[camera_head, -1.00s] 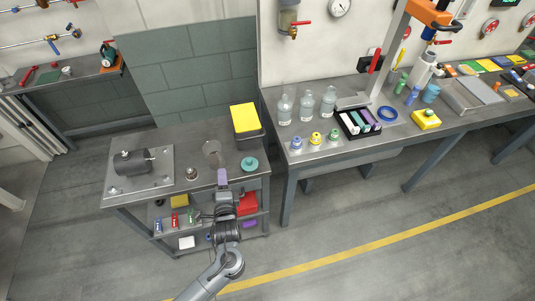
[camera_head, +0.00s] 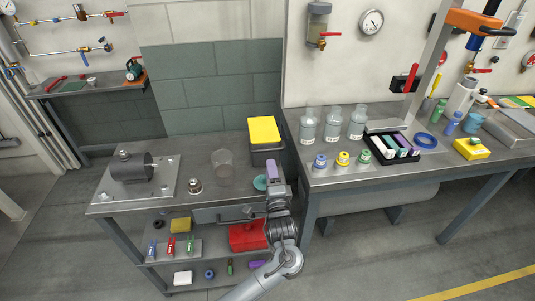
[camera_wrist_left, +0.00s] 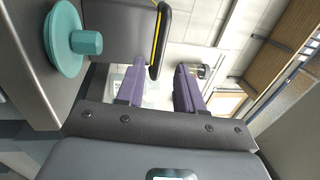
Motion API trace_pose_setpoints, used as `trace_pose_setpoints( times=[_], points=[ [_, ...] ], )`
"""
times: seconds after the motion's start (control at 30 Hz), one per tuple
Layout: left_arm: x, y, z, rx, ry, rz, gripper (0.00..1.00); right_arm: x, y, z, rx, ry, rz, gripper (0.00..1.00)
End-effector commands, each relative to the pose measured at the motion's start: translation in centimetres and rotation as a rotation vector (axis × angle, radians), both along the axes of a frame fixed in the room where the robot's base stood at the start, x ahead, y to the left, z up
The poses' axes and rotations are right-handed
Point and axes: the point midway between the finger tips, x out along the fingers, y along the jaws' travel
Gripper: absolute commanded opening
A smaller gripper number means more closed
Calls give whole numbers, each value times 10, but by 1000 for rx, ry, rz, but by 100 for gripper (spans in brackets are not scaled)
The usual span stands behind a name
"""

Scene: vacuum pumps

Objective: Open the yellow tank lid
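The yellow lid (camera_head: 263,130) lies on top of a dark grey tank (camera_head: 266,155) at the back right corner of the left table. The lid looks closed. My left gripper (camera_head: 271,166) is in front of the tank, apart from the lid as far as I can tell. In the left wrist view its two purple fingers (camera_wrist_left: 163,78) stand apart with nothing between them. There the grey tank (camera_wrist_left: 118,28) is close by at upper left, with a thin yellow strip (camera_wrist_left: 158,42) along its dark rim. My right gripper is not in view.
A teal round piece with a knob (camera_wrist_left: 88,43) lies beside the tank, partly hidden by my gripper in the head view (camera_head: 260,183). A clear beaker (camera_head: 222,165) and a small metal part (camera_head: 195,186) stand to the left. Bottles (camera_head: 308,126) stand on the right bench.

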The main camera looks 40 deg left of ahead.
Motion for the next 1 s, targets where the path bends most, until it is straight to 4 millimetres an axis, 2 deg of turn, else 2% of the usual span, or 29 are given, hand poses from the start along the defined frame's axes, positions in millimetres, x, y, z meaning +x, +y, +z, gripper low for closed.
trace_pose_setpoints(
  times=[0.3, 0.5, 0.7, 1.0],
  points=[
    [35, 39, 9, 2, -1, 1, 37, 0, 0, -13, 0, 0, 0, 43],
    [50, 55, 13, 1, -1, -1, 37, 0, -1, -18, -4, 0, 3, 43],
    [57, 62, 15, 1, 1, -1, 37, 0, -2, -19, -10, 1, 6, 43],
    [57, 63, 16, 0, 0, -1, 35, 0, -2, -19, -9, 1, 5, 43]
  ],
)
